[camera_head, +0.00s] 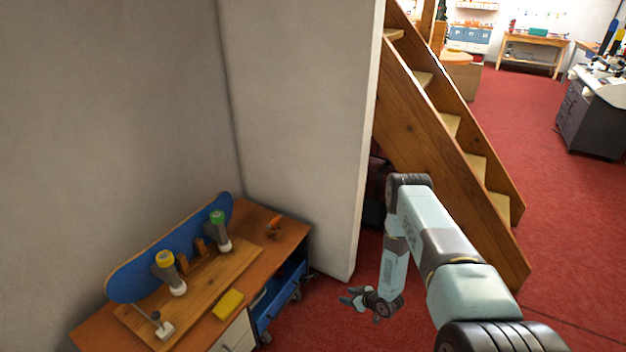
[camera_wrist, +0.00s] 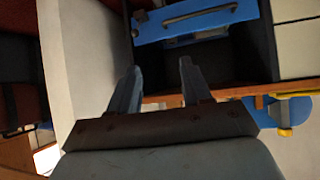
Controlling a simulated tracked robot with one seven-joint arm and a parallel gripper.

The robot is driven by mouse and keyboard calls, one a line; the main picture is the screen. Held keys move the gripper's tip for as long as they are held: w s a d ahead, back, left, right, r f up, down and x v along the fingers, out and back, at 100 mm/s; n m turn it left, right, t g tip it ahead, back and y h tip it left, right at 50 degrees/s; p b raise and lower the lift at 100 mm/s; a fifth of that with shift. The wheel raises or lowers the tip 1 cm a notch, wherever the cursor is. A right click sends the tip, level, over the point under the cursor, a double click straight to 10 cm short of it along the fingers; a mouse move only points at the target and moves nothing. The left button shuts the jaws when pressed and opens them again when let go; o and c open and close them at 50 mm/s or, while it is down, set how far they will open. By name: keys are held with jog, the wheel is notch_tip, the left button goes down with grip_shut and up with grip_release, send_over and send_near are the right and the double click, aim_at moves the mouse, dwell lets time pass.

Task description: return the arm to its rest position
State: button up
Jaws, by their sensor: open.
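My gripper (camera_head: 356,297) hangs low over the red floor, to the right of the workbench (camera_head: 290,232), with my arm bent down from the right. It also shows in the wrist view (camera_wrist: 158,82), with its two fingers apart and nothing between them. In the wrist view a blue drawer front (camera_wrist: 198,24) with a grey handle lies beyond the fingertips. I cannot tell exactly how far the fingers are from the bench.
On the bench are a blue skateboard deck (camera_head: 160,254), a wooden board (camera_head: 205,287) with fixtures, and a yellow block (camera_head: 228,304). A white wall end (camera_head: 352,215) stands close behind my gripper. Wooden stairs (camera_head: 445,150) rise behind my arm. Red floor (camera_head: 520,120) is open at right.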

jog(key=w+d+r+h, duration=0.1)
jog(key=w+d+r, duration=0.1)
jog(key=w+r, duration=0.5)
jog(key=w+d+r+m+t+h, duration=0.1)
jog(key=w+d+r+h, duration=0.15)
jog(key=r, duration=0.75)
jog(key=w+d+r+h, duration=0.1)
jog(key=w+r, duration=0.5)
jog(key=r, duration=0.3)
jog(key=s+d+r+m+h, duration=0.1)
jog(key=d+r+m, duration=0.1)
jog(key=r, duration=1.3)
jog(key=s+d+r+m+h, duration=0.1)
jog(key=s+d+r+h, duration=0.15)
jog(key=r, duration=1.15)
jog(key=s+d+r+m+g, duration=0.1)
jog(key=s+r+m, duration=0.2)
jog(key=s+r, duration=1.6)
jog(key=s+a+r+m, duration=0.1)
jog(key=s+r, duration=0.3)
jog(key=s, duration=0.8)
jog(key=s+a+r+m+g, duration=0.1)
jog(key=s+r, duration=0.3)
jog(key=s, duration=0.9)
jog(key=shift+r+m, duration=0.15)
jog(key=shift+m, duration=0.15)
